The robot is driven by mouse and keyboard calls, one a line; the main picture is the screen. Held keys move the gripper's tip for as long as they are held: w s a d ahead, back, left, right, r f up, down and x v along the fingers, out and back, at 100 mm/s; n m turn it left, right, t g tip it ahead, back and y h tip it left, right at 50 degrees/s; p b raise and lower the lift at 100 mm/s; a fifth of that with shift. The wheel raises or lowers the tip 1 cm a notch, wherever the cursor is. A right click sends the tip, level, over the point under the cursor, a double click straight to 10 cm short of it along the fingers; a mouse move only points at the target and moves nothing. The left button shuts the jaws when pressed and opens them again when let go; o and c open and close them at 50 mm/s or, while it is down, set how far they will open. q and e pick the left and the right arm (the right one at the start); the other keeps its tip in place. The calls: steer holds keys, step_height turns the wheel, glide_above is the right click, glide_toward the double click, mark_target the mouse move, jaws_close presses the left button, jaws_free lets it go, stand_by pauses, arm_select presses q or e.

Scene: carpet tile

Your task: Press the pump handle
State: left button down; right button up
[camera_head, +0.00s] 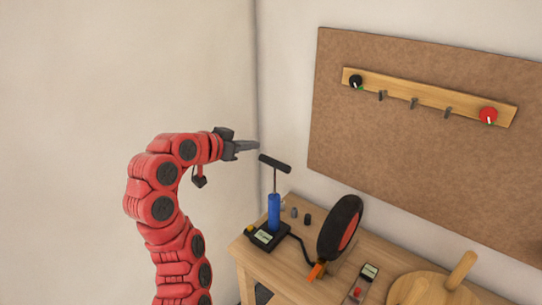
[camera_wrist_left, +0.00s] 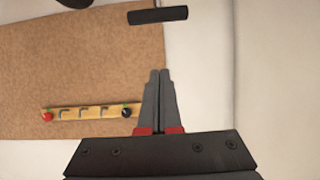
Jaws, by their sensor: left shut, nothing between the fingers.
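The pump has a blue cylinder (camera_head: 274,211) on a dark base at the left end of the wooden table. A thin rod rises from it to a black T-shaped handle (camera_head: 275,163), which stands raised. My left gripper (camera_head: 257,146) is shut and empty, just to the left of the handle and slightly above it. In the left wrist view the shut fingers (camera_wrist_left: 159,72) point toward the black handle (camera_wrist_left: 158,16), with a gap between them in the picture. Whether they touch cannot be seen, but they look apart. My right gripper is not in view.
A black wheel with a red hub (camera_head: 340,228) stands right of the pump, joined by a hose. Small caps, a small device (camera_head: 369,272) and a round wooden piece (camera_head: 420,290) are on the table (camera_head: 290,267). A brown board (camera_head: 420,150) with a hook rail (camera_head: 430,97) hangs behind.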

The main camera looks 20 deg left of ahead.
arm_select(q)
steer(key=p, duration=0.4)
glide_above(274, 190)
steer(key=s, duration=0.1)
step_height(274, 190, down, 3)
steer(key=f, duration=0.1)
steer(key=f+p, duration=0.1)
steer(key=f, duration=0.1)
steer(key=f+p, duration=0.1)
steer(key=f, duration=0.1)
steer(key=shift+s+a, duration=0.15)
steer(key=shift+a, duration=0.2)
step_height(274, 190, down, 13)
steer(key=b, duration=1.2)
steer(key=shift+r, duration=0.1)
